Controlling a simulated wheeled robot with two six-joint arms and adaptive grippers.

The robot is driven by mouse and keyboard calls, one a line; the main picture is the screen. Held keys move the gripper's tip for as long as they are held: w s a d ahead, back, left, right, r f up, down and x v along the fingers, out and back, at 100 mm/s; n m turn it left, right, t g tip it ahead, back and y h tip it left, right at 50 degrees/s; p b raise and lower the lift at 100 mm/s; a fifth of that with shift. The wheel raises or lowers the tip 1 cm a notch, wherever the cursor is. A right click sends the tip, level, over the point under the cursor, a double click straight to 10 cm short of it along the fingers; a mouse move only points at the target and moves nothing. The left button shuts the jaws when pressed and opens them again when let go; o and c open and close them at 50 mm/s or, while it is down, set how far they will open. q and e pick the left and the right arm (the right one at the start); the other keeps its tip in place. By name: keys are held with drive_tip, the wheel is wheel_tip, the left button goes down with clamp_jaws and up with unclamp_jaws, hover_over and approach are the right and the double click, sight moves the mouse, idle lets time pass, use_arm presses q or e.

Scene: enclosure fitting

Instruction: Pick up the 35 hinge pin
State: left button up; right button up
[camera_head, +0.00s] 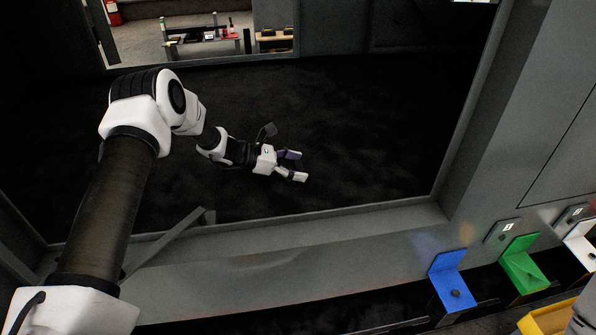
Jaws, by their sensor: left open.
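My left gripper (299,166) is open and empty, its fingers pointing right, in front of the dark inside of the enclosure (370,130). I cannot pick out the 35 hinge pin for sure. A blue angled holder (447,264) at the lower right has a small dark piece (455,293) on it; what that piece is cannot be told. A green holder (520,262) and a white holder (583,240) stand further right. The gripper is well to the left of and apart from them. My right gripper does not show.
The enclosure's grey lower edge (300,222) runs below the gripper. Small tags (503,231) near the holders are too small to read. A yellow object (548,319) is cut off at the lower right. A bench (205,38) with small items stands far behind.

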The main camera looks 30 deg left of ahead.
use_arm(q)
drive_tip(key=c, duration=1.2)
drive_tip(key=shift+r, duration=0.1)
drive_tip(key=shift+c, duration=0.2)
